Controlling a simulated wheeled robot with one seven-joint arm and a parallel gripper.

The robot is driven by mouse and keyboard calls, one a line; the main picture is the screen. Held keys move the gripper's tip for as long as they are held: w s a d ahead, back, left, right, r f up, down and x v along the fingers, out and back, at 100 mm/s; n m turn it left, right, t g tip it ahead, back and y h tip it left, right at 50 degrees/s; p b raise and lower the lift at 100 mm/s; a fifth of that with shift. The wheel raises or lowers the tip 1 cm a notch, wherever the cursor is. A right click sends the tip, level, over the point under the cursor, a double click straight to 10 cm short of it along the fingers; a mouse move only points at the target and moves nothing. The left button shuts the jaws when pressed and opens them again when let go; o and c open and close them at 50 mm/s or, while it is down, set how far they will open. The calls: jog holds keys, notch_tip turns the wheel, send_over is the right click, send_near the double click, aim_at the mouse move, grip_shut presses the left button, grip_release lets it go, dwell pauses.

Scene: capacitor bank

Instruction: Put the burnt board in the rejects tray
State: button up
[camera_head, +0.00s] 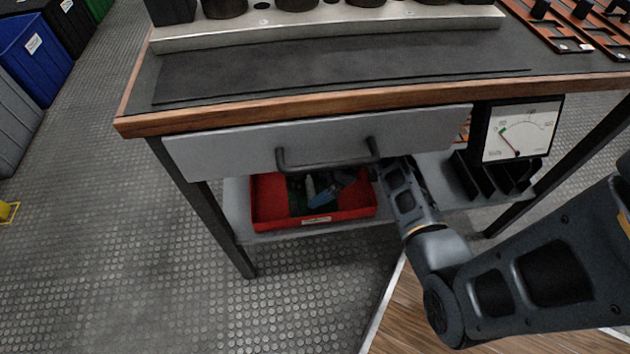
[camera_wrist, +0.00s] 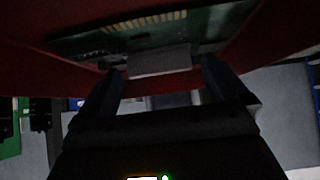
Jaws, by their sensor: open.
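A red tray (camera_head: 268,210) with a pale front label stands on the lower shelf under the bench. Dark green board-like items (camera_head: 298,193) and something blue lie in it, partly in shadow. In the wrist view a green circuit board (camera_wrist: 110,38) with gold edge contacts lies against red tray walls (camera_wrist: 35,62). I cannot tell whether it is burnt. My gripper (camera_wrist: 162,68) is open at the tray, its two dark fingers apart. A pale grey rectangle shows between the fingertips, in front of the board. In the head view the bench drawer partly hides my gripper.
The closed grey drawer (camera_head: 225,150) with its dark handle (camera_head: 328,164) overhangs the red tray. A dial meter (camera_head: 520,130) hangs at the right, above black slotted holders (camera_head: 497,177). Brown trays lie on the bench top at right.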

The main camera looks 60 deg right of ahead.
jog(key=p+v, duration=0.2)
jog(key=v, duration=0.5)
jog(key=shift+s+d+r+p, duration=0.15)
jog(key=shift+s+r+p, duration=0.1)
jog(key=shift+p, duration=0.1)
